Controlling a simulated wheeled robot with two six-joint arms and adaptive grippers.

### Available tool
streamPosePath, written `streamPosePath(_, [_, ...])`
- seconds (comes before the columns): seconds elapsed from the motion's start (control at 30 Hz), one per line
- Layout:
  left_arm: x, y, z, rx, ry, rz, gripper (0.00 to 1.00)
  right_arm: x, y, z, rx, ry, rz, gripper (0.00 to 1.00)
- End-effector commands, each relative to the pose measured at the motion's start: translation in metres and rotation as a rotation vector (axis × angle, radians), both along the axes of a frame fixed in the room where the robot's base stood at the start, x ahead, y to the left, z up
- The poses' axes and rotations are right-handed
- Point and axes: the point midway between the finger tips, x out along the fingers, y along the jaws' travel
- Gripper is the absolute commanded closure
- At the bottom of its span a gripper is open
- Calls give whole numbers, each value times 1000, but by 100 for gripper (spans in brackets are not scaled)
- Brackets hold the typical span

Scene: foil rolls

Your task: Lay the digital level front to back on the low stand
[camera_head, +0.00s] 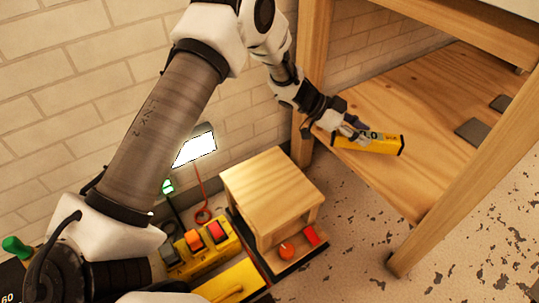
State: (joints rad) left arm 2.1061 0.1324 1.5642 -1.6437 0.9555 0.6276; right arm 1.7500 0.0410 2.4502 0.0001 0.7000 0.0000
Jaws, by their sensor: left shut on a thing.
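The yellow digital level (385,144), with a dark end and a small greenish display, is at the lower shelf of a wooden workbench. My left gripper (352,131) is shut on its left end and hides part of it. The level's free end points right; I cannot tell whether it touches the shelf. The low wooden stand (266,178) stands to the lower left of the gripper, and its top is bare. My right gripper is not in view.
The bench's shelf (420,90) bears flat grey plates (472,131). Bench legs (470,170) rise at its corners. Under the low stand are a red block (311,235) and an orange knob (286,250). A yellow unit with coloured switches (205,250) and a lit lamp (196,147) are left.

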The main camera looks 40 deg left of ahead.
Motion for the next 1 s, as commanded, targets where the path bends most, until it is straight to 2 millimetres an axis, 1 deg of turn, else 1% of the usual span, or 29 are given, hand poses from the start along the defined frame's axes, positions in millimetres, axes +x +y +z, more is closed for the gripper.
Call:
streamPosePath(0.03, [-5,11,-8,-3,0,-72,100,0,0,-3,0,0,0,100])
streamPosePath(0.07, [-10,18,-12,-3,-1,-125,100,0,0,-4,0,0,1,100])
streamPosePath(0.17, [-32,50,-34,-2,4,-314,100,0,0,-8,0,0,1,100])
streamPosePath(0.2, [-42,67,-44,-2,5,-387,100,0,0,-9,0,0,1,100])
streamPosePath(0.27, [-56,92,-59,-2,6,-484,100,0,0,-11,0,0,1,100])
streamPosePath(0.3, [-66,110,-69,-1,8,-541,100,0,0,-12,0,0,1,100])
streamPosePath(0.37, [-79,137,-83,0,7,-617,100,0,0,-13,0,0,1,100])
streamPosePath(0.4, [-87,154,-91,2,7,-661,100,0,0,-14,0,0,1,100])
streamPosePath(0.5, [-102,187,-105,2,6,-736,100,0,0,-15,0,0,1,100])
streamPosePath(0.6, [-110,205,-111,1,5,-775,100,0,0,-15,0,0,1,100])
streamPosePath(0.67, [-113,210,-113,0,4,-786,100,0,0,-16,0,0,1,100])
streamPosePath(0.77, [-114,212,-119,0,4,-792,100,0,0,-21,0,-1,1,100])
streamPosePath(0.87, [-113,211,-128,-1,3,-791,100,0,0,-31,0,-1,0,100])
streamPosePath(1.0, [-113,211,-146,1,3,-790,100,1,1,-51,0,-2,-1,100])
